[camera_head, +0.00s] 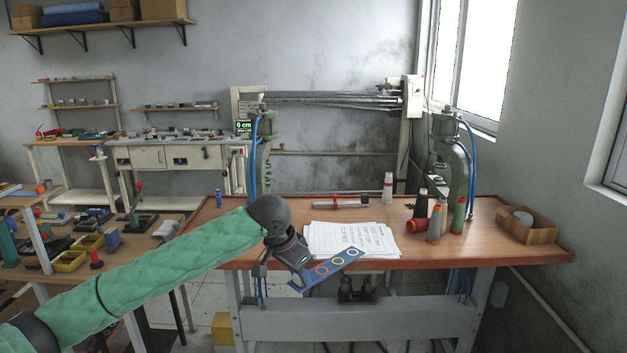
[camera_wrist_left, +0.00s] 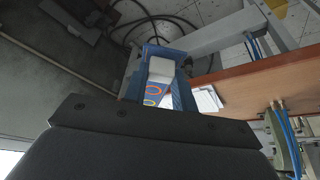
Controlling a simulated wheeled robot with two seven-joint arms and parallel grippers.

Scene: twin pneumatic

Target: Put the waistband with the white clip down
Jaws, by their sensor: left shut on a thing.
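The waistband is a flat blue strip (camera_head: 338,266) with several coloured rings on it. It is held tilted in front of the table's front edge, beside the papers. My left gripper (camera_head: 301,276) is shut on its near left end. In the left wrist view the blue strip (camera_wrist_left: 153,101) shows beyond my dark gripper body, with a white block, likely the clip (camera_wrist_left: 161,70), in front of it. The gripped end is partly hidden. My right gripper is not in view.
Clamp posts with blue hoses stand at both sides. The front right of the tabletop is clear.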

